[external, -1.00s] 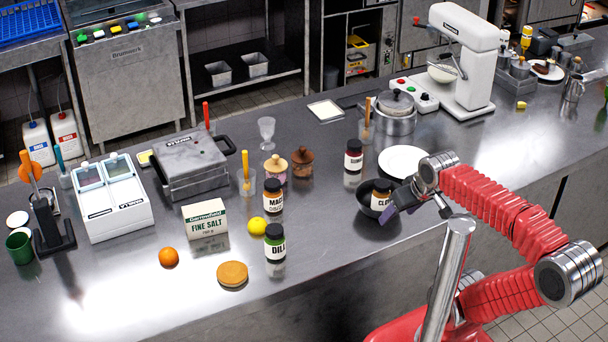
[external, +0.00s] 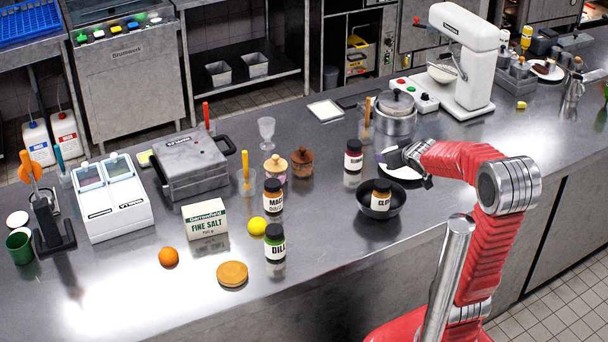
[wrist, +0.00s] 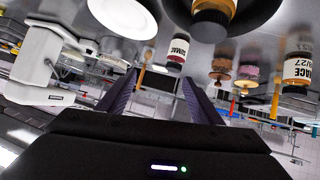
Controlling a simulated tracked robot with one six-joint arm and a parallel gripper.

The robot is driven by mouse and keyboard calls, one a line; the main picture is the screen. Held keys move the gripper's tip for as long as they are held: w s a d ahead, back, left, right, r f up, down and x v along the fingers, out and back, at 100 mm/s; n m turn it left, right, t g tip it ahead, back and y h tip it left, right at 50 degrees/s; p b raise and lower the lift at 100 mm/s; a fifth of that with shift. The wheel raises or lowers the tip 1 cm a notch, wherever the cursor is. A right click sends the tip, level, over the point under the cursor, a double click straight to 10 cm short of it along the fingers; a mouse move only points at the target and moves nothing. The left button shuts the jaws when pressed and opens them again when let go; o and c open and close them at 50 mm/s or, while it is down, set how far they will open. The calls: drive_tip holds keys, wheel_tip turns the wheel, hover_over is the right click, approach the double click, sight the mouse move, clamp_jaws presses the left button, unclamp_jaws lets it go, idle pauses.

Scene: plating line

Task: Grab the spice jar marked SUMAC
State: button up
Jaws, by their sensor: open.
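The SUMAC jar (external: 353,157), with a dark cap, white label and dark red contents, stands upright on the steel counter left of the white plate. In the wrist view the picture is turned over, and the jar (wrist: 178,50) shows between and beyond the fingers with part of its label readable. My gripper (external: 386,157) is open and empty, above the plate and a little right of the jar, not touching it. In the wrist view its two dark fingers (wrist: 158,92) stand apart.
A jar marked CLO... (external: 380,196) stands in a black bowl (external: 398,208) in front. The white plate (external: 412,172) lies under my gripper. A steel pot (external: 396,122) stands behind. Jars marked MACE (external: 273,200) and DILL (external: 275,246) stand left.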

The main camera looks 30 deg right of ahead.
sight(359, 147)
drive_tip(key=w+f+n+t+y, duration=0.1)
drive_tip(key=w+f+t+y, duration=0.1)
drive_tip(key=w+f+y, duration=0.2)
drive_tip(key=w, duration=0.3)
drive_tip(key=shift+d+f+n, duration=0.2)
drive_tip(key=shift+f+n, duration=0.1)
drive_tip(key=shift+f, duration=0.1)
drive_tip(key=shift+w, duration=0.1)
drive_tip(key=shift+x, duration=4.25)
drive_tip(key=shift+r, duration=0.15)
drive_tip(key=shift+d+x, duration=0.2)
drive_tip(key=shift+x, duration=2.45)
drive_tip(key=shift+w+r, duration=0.1)
drive_tip(key=shift+r, duration=0.1)
